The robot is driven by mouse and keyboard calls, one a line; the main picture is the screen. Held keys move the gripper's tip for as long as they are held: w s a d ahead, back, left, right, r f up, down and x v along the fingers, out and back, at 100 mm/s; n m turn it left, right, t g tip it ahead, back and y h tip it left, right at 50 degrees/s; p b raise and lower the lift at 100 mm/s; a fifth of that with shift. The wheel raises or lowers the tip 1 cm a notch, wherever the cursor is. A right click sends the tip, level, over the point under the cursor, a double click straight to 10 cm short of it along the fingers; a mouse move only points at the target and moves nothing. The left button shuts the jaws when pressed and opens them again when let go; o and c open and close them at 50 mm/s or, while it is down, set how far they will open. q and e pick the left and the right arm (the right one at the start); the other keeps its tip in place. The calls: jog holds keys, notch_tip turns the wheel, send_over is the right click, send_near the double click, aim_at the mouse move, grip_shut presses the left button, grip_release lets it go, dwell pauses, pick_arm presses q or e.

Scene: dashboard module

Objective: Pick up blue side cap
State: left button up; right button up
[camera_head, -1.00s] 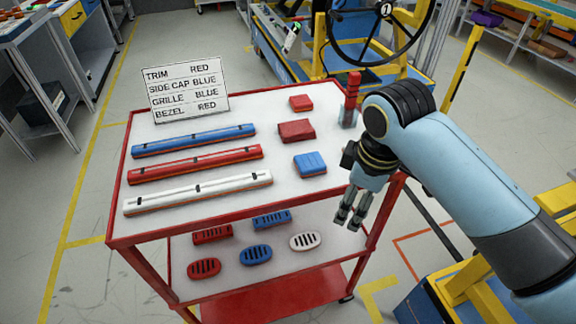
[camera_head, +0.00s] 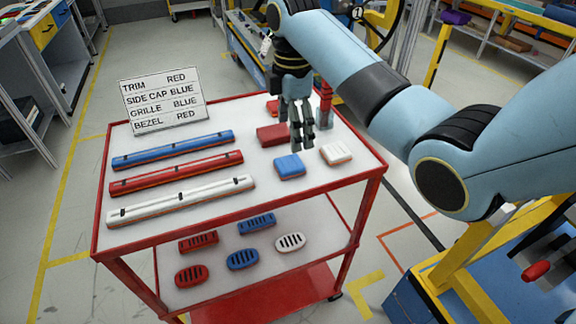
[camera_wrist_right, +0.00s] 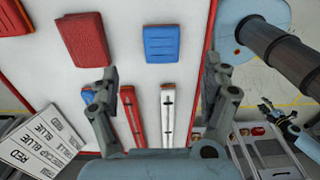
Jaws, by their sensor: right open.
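The blue side cap (camera_head: 289,167) is a small blue block lying on the right part of the cart's top, in front of a red side cap (camera_head: 273,135). My right gripper (camera_head: 302,143) is open and empty, pointing down above and close behind the blue cap. In the right wrist view the blue side cap (camera_wrist_right: 161,44) lies beyond the open fingers (camera_wrist_right: 160,76), roughly centred between them and apart from them. A small dark jointed shape (camera_wrist_right: 270,112) at the right of that view may be my left gripper; its jaws are too small to read.
A white cap (camera_head: 336,153) lies right of the blue one. Blue, red and white bars (camera_head: 180,195) lie on the left, below a sign (camera_head: 163,100). Vented parts (camera_head: 243,259) lie on the cart's lower shelf.

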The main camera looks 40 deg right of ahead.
aim_at(291, 163)
jog(key=f, duration=0.9)
jog(key=shift+a+f, duration=0.2)
jog(key=shift+s, duration=0.1)
jog(key=c, duration=1.3)
